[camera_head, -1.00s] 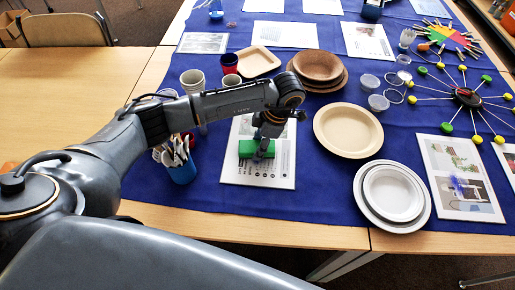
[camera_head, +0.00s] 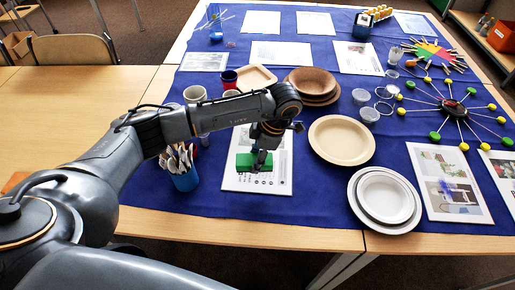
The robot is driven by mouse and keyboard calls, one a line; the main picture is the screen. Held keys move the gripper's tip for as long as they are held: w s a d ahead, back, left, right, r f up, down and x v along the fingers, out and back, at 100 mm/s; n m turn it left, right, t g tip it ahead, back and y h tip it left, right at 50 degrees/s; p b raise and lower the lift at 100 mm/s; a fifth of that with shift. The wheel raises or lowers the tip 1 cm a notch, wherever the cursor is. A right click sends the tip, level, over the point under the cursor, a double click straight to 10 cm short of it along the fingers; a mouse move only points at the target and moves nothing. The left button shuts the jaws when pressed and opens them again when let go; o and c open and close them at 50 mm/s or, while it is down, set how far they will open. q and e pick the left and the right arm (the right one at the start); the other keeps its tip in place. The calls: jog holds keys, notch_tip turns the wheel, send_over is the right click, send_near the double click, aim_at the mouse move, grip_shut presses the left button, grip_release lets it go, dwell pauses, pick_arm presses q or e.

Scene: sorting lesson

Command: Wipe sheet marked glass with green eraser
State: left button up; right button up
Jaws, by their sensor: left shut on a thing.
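My left gripper (camera_head: 262,160) is shut on the green eraser (camera_head: 245,163). The eraser is a green block lying low over a white printed sheet (camera_head: 235,185) near the front edge of the table, and seems to touch it. My forearm and gripper hide the upper part of that sheet and some of the eraser. The print on it is too small to read, so I cannot tell whether it is marked glass. Another sheet with pictures (camera_head: 450,205) lies at the right. My right gripper is not in view.
A blue cloth (camera_head: 310,205) covers the table. A cup of plastic cutlery (camera_head: 184,180) stands just left of the sheet. A tan plate (camera_head: 341,140), white plates (camera_head: 385,197) and brown bowls (camera_head: 313,82) are to the right. A stick-and-ball model (camera_head: 453,108) lies further right.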

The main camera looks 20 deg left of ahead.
pick_arm(q)
jog(key=shift+s+r+p, duration=0.1)
jog(key=shift+r+p, duration=0.7)
jog(key=shift+r, duration=1.1)
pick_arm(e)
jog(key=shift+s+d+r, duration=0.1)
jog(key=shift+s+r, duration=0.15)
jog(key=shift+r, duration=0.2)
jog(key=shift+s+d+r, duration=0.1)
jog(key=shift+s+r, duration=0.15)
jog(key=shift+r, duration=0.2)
